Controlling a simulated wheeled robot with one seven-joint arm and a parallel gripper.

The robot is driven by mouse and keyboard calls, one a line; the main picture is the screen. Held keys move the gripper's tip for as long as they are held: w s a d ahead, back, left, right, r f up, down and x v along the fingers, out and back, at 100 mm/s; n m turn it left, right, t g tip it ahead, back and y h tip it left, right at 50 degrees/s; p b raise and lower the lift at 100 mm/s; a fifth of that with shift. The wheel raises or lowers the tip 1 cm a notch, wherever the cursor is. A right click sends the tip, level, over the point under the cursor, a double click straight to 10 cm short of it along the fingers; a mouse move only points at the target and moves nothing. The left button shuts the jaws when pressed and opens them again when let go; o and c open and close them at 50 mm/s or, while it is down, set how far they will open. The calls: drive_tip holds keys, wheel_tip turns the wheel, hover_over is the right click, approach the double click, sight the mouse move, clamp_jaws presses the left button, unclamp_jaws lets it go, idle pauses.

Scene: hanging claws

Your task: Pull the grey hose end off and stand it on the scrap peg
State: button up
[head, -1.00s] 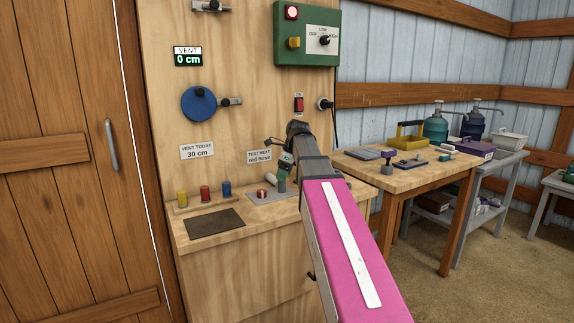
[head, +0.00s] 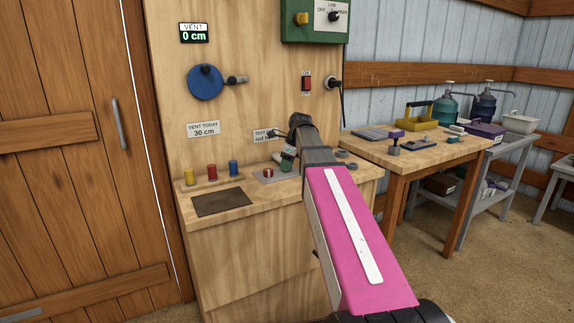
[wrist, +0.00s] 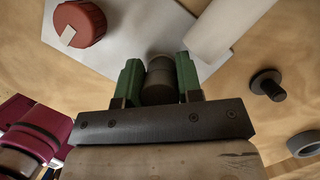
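In the wrist view, a dark grey cylinder (wrist: 160,80), which looks like the grey hose end, sits between the green fingers of my gripper (wrist: 158,84). It fills the gap, and the fingers appear shut on it. Its far end lies over or against a pale plate; I cannot tell whether it is seated there. In the head view my gripper (head: 287,164) is low over the bench's back right, beside a red cap (head: 268,173); the hose end is mostly hidden there. A short black peg (wrist: 268,84) stands at right in the wrist view; no label identifies it as the scrap peg.
The red cap also shows in the wrist view (wrist: 80,25), near a white cylinder (wrist: 225,28). Yellow (head: 189,177), red (head: 212,172) and blue (head: 233,167) pieces stand behind a dark mat (head: 222,202). A grey ring (wrist: 305,143) lies at right.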

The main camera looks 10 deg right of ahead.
clamp_jaws()
drive_tip(key=shift+r, duration=0.65)
drive_tip(key=shift+o, duration=1.9)
unclamp_jaws()
clamp_jaws()
drive_tip(key=shift+r, duration=0.15)
